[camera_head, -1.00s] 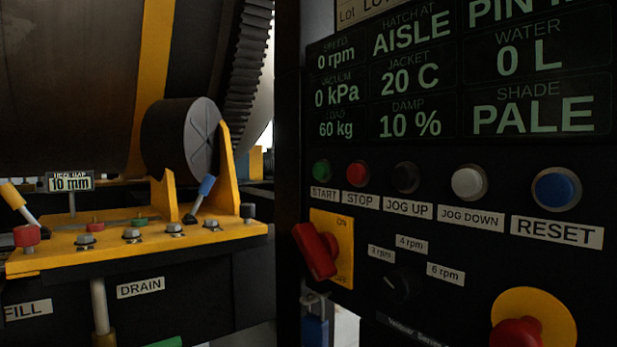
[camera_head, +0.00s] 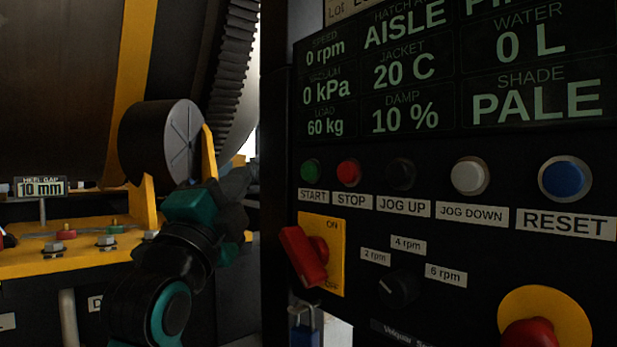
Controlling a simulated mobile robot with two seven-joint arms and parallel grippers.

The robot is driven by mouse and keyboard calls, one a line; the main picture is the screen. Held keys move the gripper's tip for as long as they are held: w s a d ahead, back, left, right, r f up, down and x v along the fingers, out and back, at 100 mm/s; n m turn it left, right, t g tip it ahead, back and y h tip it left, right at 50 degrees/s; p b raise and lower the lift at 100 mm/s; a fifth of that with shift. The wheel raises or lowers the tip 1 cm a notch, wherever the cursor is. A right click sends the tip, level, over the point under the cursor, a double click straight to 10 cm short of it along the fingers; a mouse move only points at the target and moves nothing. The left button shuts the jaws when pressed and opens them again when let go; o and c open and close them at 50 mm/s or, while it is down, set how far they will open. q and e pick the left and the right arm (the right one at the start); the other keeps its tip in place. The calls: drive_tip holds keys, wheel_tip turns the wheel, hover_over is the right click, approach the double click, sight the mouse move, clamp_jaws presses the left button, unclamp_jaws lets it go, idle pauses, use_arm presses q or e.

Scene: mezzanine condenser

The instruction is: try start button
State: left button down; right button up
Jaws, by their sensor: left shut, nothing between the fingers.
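The green START button (camera_head: 311,171) is at the left end of the button row on the dark control panel (camera_head: 450,260), above its START label (camera_head: 313,196). My left gripper (camera_head: 240,184) is shut and empty, left of the panel edge and a little lower than the button. It is apart from the button. The display (camera_head: 455,75) reads 0 rpm, 0 kPa, 60 kg, hatch at AISLE, 20 C, 10 %, 0 L and PALE. My right gripper is not in view.
The red STOP button (camera_head: 348,173) sits close beside START. A red rotary switch (camera_head: 303,256) on a yellow plate juts out below. A red mushroom button (camera_head: 531,333) is at lower right. A roller (camera_head: 160,143) on a yellow bracket stands behind my left arm.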

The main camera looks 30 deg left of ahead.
sight(308, 171)
use_arm(q)
drive_tip(key=w+d, duration=0.3)
drive_tip(key=w, duration=0.4)
drive_tip(key=shift+w+d+r+b, duration=0.15)
drive_tip(key=shift+w+r+b, duration=0.15)
drive_tip(key=shift+w+r, duration=0.05)
idle(0.4)
idle(1.3)
drive_tip(key=shift+w, duration=0.1)
idle(0.6)
drive_tip(key=shift+w, duration=0.15)
drive_tip(key=shift+w+d, duration=0.1)
drive_tip(key=shift+w, duration=0.05)
